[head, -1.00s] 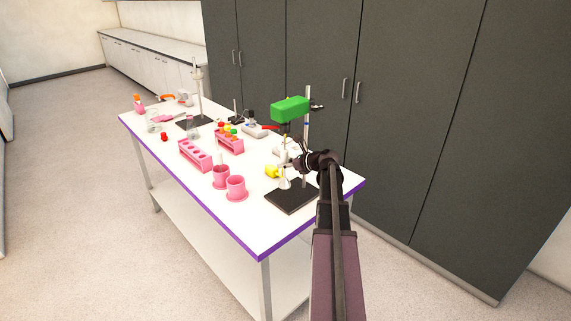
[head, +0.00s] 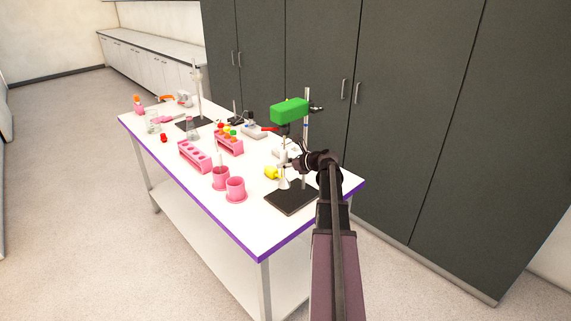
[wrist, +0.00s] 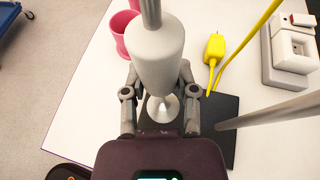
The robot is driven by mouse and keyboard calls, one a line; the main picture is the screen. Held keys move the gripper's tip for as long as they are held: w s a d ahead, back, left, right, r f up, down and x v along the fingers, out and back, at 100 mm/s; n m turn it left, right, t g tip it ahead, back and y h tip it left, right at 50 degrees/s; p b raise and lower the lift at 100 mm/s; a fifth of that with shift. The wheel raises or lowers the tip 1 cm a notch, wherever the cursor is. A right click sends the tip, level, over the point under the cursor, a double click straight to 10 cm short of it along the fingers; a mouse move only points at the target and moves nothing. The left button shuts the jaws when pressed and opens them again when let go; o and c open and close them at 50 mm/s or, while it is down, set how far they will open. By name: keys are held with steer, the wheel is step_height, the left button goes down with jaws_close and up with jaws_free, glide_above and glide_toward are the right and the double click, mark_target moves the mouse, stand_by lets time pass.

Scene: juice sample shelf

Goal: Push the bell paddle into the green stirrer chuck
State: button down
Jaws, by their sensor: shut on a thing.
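The green stirrer (head: 290,110) is clamped high on a metal stand rod (head: 306,140), above a black base plate (head: 291,198). Its dark chuck (head: 285,130) points down. My gripper (head: 294,162) is below the stirrer, shut on the bell paddle. In the wrist view the paddle shows as a pale tapered body (wrist: 158,50) with a steel shaft (wrist: 151,12) above and a small bell foot (wrist: 160,108) below. My fingers (wrist: 159,97) are either side of it. The paddle looks upright in the head view, over the base. The gap between shaft top and chuck is too small to judge.
The stand rod (wrist: 270,112) is close on the right in the wrist view. A yellow plug (wrist: 214,48) and a white socket block (wrist: 290,50) lie behind. Pink beakers (head: 236,188) and pink racks (head: 195,155) stand left. The table's front-left strip is clear.

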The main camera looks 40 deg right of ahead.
mark_target(284, 154)
steer(key=shift+r+p, duration=2.05)
steer(key=shift+r, duration=0.05)
stand_by(1.3)
steer(key=shift+c, duration=1.5)
jaws_free()
steer(key=shift+s+f, duration=0.1)
